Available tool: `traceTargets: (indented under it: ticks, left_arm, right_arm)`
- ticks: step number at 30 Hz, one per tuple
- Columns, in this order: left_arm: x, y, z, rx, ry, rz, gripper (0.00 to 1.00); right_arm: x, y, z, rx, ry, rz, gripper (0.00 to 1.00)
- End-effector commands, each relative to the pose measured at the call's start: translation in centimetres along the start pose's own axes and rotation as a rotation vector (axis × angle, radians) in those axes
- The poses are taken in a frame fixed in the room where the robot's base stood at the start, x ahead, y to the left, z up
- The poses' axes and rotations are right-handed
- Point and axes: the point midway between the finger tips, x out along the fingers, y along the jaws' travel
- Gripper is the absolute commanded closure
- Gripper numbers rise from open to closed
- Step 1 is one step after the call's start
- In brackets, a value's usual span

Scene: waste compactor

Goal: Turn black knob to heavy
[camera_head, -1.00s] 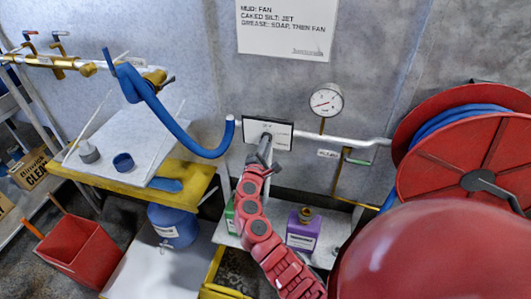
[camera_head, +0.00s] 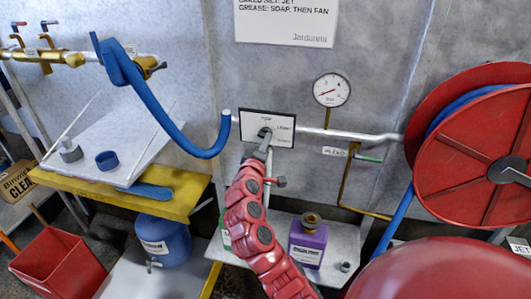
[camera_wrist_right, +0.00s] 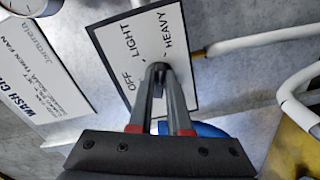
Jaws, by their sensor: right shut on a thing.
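The black knob (camera_head: 265,131) sits on a white, black-edged panel (camera_head: 285,139) on the grey wall. In the right wrist view, the panel (camera_wrist_right: 126,66) reads OFF, LIGHT and HEAVY around the knob (camera_wrist_right: 158,68). My right gripper (camera_head: 264,142) reaches up from below. Its two grey fingers (camera_wrist_right: 158,78) are shut on the knob, one on each side. The fingers hide much of the knob, so I cannot tell which label it points at. My left gripper is not in view.
A white pipe (camera_head: 350,135) runs right from the panel, below a pressure gauge (camera_head: 331,89). A blue hose (camera_head: 170,125) hangs at the left. A red hose reel (camera_head: 480,150) is at the right. A purple container (camera_head: 308,242) stands on the shelf below.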

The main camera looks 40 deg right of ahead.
Motion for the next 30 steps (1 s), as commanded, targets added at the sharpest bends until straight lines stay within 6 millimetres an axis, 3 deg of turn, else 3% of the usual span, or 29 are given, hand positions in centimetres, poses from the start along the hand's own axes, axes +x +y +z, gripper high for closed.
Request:
traceTargets:
  ticks: [1, 9, 27, 28, 30]
  left_arm:
    - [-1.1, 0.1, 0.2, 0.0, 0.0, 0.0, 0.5]
    - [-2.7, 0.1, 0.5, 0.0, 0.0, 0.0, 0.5]
    - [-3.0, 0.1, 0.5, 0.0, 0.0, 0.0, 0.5]
    - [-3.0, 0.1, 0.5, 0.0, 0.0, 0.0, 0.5]
    - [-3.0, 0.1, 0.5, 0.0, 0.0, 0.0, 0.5]
  right_arm:
    - [0.0, -0.6, 0.3, 0.029, -0.002, -0.001, 1.0]
    - [0.0, -0.4, 0.1, 0.143, 0.0, -0.002, 1.0]
    - [0.0, -0.3, 0.0, 0.179, -0.002, -0.003, 1.0]
    - [0.0, -0.3, 0.0, 0.179, -0.002, -0.003, 0.8]
    - [0.0, -0.3, 0.0, 0.179, -0.002, -0.003, 0.68]
